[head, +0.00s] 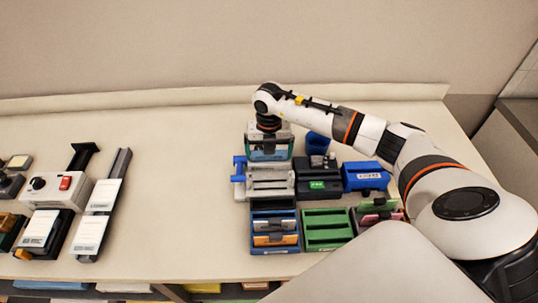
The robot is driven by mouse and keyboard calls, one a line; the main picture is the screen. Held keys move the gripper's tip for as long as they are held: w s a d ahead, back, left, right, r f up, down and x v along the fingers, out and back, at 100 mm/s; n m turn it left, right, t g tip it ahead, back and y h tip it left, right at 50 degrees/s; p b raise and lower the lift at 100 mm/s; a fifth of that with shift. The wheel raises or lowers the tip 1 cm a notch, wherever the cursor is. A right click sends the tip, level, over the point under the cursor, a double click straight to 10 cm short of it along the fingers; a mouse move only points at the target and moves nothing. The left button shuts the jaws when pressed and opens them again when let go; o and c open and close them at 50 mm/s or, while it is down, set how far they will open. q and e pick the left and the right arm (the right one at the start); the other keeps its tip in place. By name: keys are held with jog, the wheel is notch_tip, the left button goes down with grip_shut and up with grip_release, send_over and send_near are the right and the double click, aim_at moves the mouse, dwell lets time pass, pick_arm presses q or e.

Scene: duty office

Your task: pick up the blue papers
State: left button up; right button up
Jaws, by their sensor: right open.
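I cannot say for certain which item is the blue papers. A blue tray (275,247) at the front of the block of office items holds flat cards, one bluish and one orange. A thin blue edge (50,285) also shows below the table's front edge at left. My right gripper (269,153) points down at the back left of the block, above and behind a white-grey device (268,183). It is open. Something blue-teal shows at its fingers, and I cannot tell whether it touches them. My left gripper is out of view.
Close by stand a blue box with a white label (366,177), a black-green device (318,180), a blue cup (318,145) and a green tray (326,232). The table's middle (180,170) is clear.

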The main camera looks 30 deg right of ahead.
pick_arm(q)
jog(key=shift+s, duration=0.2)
pick_arm(e)
jog(key=c, duration=0.7)
